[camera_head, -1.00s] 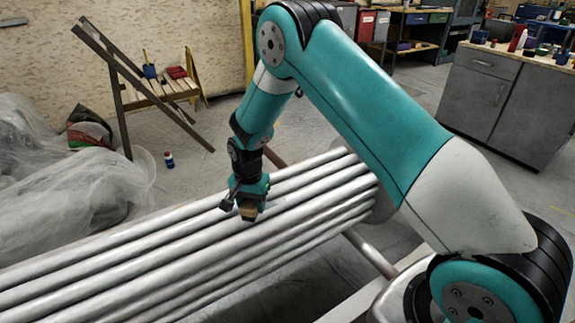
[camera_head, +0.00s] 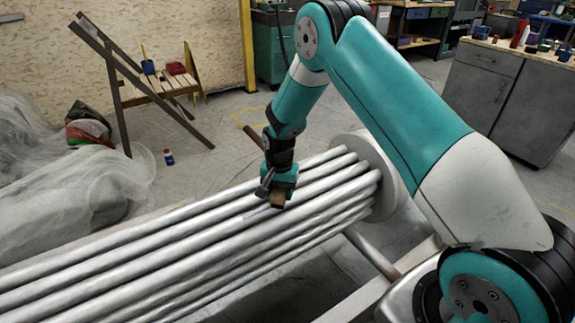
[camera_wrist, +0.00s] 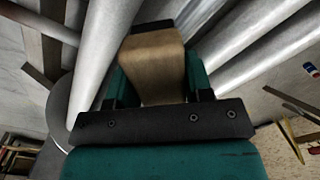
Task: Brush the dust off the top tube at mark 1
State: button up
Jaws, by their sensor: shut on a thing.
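My gripper (camera_head: 279,194) is over the bundle of grey metal tubes, near their far right end. In the wrist view my gripper (camera_wrist: 152,95) is shut on a tan brush (camera_wrist: 152,62), whose dark tip lies against or just above a tube. The brush (camera_head: 277,199) shows small and brownish in the head view. The top tubes (camera_head: 225,220) run from the lower left to a pale round end plate (camera_head: 378,165). I cannot make out mark 1 or the dust on the tubes, and cannot tell whether the brush touches.
Clear plastic sheeting (camera_head: 80,200) covers things at the left. A grey cabinet (camera_head: 490,90) stands at the back right.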

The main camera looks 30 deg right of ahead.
jog(key=shift+d, duration=0.8)
notch_tip(320, 180, up, 3)
jog(key=shift+a+f+p, duration=0.1)
jog(key=shift+p, duration=0.85)
jog(key=shift+r+p, duration=2.15)
jog(key=shift+r, duration=0.5)
